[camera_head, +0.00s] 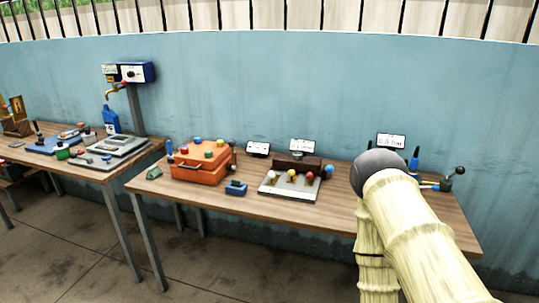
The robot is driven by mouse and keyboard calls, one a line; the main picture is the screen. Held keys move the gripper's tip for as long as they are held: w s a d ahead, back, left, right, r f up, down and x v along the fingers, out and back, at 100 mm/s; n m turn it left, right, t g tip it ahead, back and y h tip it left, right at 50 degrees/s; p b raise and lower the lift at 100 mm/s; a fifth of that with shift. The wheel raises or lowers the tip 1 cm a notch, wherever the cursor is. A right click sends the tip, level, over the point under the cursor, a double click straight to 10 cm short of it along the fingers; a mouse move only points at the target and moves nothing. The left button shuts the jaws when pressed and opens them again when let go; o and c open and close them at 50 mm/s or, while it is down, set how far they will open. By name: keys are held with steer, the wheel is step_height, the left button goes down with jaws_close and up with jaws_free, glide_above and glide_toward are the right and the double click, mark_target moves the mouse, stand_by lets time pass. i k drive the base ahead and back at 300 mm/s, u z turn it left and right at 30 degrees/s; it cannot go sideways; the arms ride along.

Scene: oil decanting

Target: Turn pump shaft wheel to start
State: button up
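I cannot make out a pump shaft wheel for certain. My arm, in a cream ribbed sleeve with a dark grey rounded joint, covers the right part of the near table (222,202). My gripper is not in view. Just right of the arm, a device with a lever and dark ball knob (459,171) and a blue upright part (414,160) shows partly. A small display sign (391,141) stands behind it. Whatever sits directly behind the arm is hidden.
An orange box with coloured knobs (199,163), a small blue block (236,188) and a grey panel with coloured balls (290,186) stand on the near table. A left table holds a blue bottle (111,120) under a tap and several tools. A blue wall (250,85) closes the back.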

mark_target(296, 156)
steer(key=u, duration=1.5)
steer(key=i, duration=0.65)
steer(key=z, duration=1.45)
